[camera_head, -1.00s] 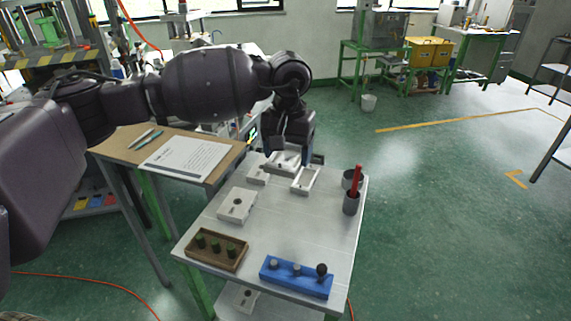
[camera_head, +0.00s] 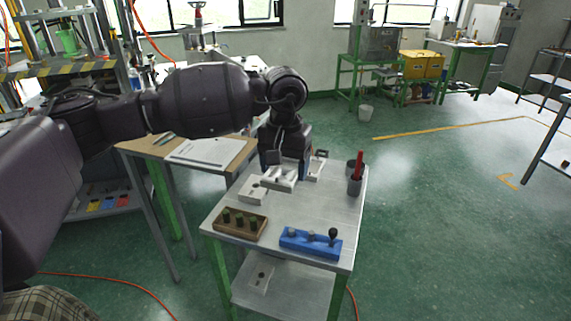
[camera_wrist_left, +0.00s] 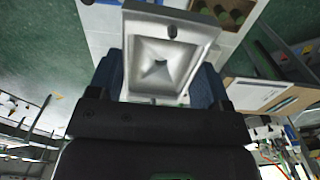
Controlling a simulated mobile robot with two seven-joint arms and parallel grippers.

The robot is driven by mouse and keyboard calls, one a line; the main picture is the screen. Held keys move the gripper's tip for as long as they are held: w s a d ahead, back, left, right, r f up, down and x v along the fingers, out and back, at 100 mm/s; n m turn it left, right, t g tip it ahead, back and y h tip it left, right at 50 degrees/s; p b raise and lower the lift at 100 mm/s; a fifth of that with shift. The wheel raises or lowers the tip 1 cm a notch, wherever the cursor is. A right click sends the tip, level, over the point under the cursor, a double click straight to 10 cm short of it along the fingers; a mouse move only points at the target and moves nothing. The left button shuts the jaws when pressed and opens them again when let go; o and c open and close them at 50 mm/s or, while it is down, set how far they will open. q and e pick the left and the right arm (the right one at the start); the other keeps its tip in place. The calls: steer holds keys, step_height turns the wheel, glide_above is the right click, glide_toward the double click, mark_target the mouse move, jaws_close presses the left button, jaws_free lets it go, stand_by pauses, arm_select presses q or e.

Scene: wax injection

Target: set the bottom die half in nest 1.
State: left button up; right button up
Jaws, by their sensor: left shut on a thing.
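A pale grey die half with a stepped rectangular cavity (camera_wrist_left: 165,58) is clamped between the fingers of my left gripper (camera_wrist_left: 160,85). Its cavity faces the wrist camera, and a small dark hole shows near one edge. In the head view my left gripper (camera_head: 286,168) points down over the far part of the small table, and the die half (camera_head: 281,181) shows below it, partly hidden by the fingers. I cannot tell whether it touches anything beneath. A pale block with a dark hole (camera_head: 251,190) lies just left of it. No marking identifies nest 1. My right gripper is out of view.
On the light tabletop (camera_head: 290,219) stand a wooden block with green plugs (camera_head: 240,223), a blue holder with knobs (camera_head: 310,242) and a grey cup with a red tool (camera_head: 355,182). A pale framed piece (camera_head: 317,168) lies right of the gripper. A wooden desk with papers (camera_head: 205,151) adjoins left.

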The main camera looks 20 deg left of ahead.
arm_select(q)
steer(key=s+a+f, duration=0.1)
steer(key=s+f, duration=0.6)
steer(key=f, duration=0.6)
steer(key=s+a+f, duration=0.2)
steer(key=s+f, duration=0.5)
steer(key=f, duration=0.6)
steer(key=shift+s+a+n, duration=0.2)
steer(key=shift+a+n, duration=0.05)
steer(key=shift+n, duration=0.05)
steer(key=shift+a, duration=0.1)
